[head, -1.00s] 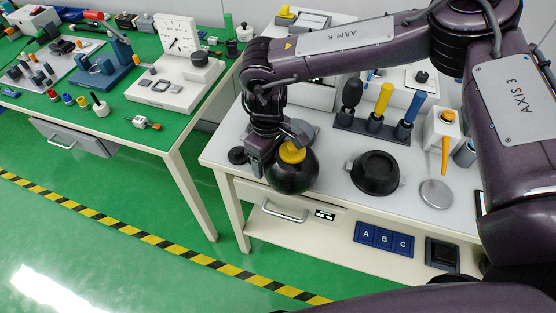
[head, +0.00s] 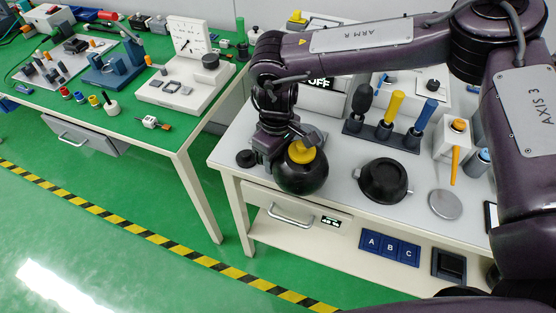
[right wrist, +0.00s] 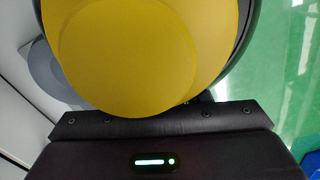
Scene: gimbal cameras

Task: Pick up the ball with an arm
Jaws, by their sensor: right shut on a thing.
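The ball (head: 302,177) is black with a yellow knob (head: 301,152) on top. It is at the front left corner area of the white table, at or just above its top; I cannot tell whether it touches. My right gripper (head: 296,147) comes from above and is shut on the ball at its yellow knob. In the right wrist view the yellow knob (right wrist: 130,55) fills the space before the gripper, with the black ball's edge (right wrist: 250,30) behind it. The fingertips are mostly hidden. My left gripper is not in view.
A black pot (head: 384,181) and a grey disc (head: 445,204) stand right of the ball. A rack (head: 380,130) with black, yellow and blue handles is behind. A small black disc (head: 246,158) lies left. A green-topped table (head: 150,135) stands across a gap on the left.

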